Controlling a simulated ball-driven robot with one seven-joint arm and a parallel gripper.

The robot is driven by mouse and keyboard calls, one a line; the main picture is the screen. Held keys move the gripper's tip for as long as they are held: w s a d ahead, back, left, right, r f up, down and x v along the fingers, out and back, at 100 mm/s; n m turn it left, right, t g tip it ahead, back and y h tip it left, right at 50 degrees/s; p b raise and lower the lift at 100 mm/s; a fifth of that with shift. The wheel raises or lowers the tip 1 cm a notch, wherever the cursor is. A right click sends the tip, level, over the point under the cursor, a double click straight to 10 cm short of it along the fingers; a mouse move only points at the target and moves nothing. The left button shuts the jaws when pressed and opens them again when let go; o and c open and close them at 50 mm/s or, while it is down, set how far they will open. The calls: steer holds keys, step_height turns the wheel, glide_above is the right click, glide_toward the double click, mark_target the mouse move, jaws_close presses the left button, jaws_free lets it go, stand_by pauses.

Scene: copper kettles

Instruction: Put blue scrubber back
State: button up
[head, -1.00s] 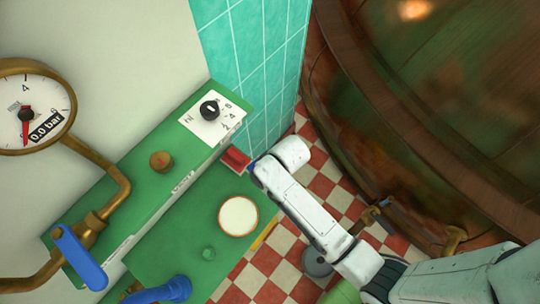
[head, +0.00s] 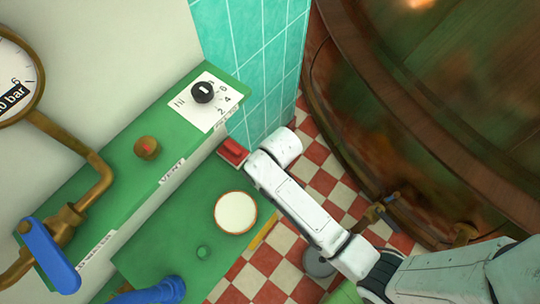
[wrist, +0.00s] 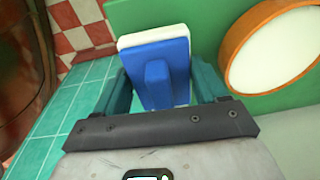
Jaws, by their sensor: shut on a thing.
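The blue scrubber (wrist: 160,68), a blue block with a raised grip and a white pad on its far side, is in the wrist view. My gripper (wrist: 162,84) is shut on it, with a teal finger on each side. In the head view my white arm hides the gripper and most or all of the scrubber. No empty holder for the scrubber can be made out for certain.
A green panel carries a copper-rimmed white disc (head: 236,212), a red block (head: 233,151), a black knob (head: 203,92) and a blue-handled valve (head: 50,258). A teal tiled wall (head: 258,75) and a large copper kettle (head: 420,110) stand close to my arm.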

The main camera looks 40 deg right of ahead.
steer(key=shift+f, duration=0.45)
steer(key=shift+f, duration=0.5)
stand_by(0.7)
steer(key=o, duration=1.4)
steer(key=shift+o, duration=0.2)
steer(key=r, duration=0.3)
steer(key=r+p, duration=0.1)
steer(key=r, duration=0.3)
steer(key=s+r, duration=0.1)
steer(key=r, duration=0.2)
steer(key=shift+s+d+r+p, duration=0.1)
steer(key=shift+d+r+p, duration=0.2)
steer(key=shift+r+p, duration=0.1)
